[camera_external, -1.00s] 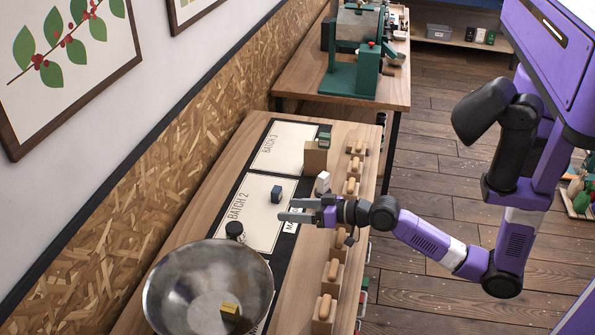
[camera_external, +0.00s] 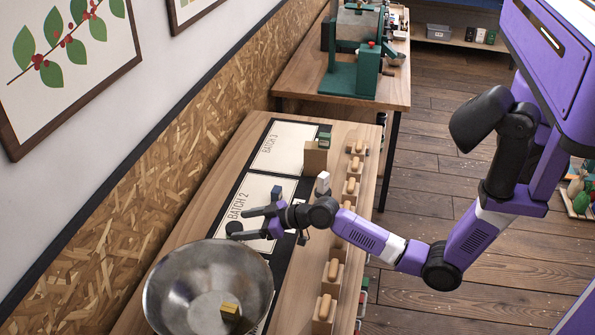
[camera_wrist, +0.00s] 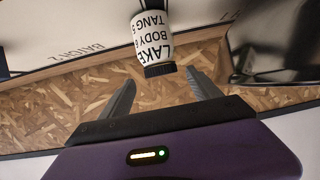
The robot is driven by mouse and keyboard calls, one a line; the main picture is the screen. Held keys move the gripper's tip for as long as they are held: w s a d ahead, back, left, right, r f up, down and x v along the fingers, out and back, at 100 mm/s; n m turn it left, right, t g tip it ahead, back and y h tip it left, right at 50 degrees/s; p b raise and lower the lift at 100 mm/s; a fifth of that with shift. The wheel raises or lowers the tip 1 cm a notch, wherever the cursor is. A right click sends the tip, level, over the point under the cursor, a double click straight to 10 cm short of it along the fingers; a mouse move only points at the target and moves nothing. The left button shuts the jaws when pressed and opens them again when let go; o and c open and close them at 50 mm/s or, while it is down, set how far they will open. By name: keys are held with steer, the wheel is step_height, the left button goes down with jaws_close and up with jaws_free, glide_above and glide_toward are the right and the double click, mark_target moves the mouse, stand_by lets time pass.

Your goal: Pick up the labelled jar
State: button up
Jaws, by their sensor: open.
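The labelled jar (camera_wrist: 152,38) has a white label reading LAKE, BODY, TANG and a black lid. In the wrist view it is just beyond the fingertips, centred on the gap between them. In the external view its dark lid (camera_external: 234,228) shows beside the metal bowl, and my gripper partly hides its body. My gripper (camera_external: 240,224) is open around or just short of the jar; I cannot tell which there. In the wrist view the gripper (camera_wrist: 160,78) has its two fingers spread, with nothing between them.
A large metal bowl (camera_external: 165,288) with a yellow block (camera_external: 230,312) stands close by. A dark blue cube (camera_external: 276,191) is on the BATCH 2 mat (camera_external: 247,196).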

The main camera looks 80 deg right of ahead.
mark_target(234, 226)
steer(key=shift+p+x, duration=0.35)
steer(key=shift+x, duration=1.65)
steer(key=shift+a, duration=0.15)
jaws_close()
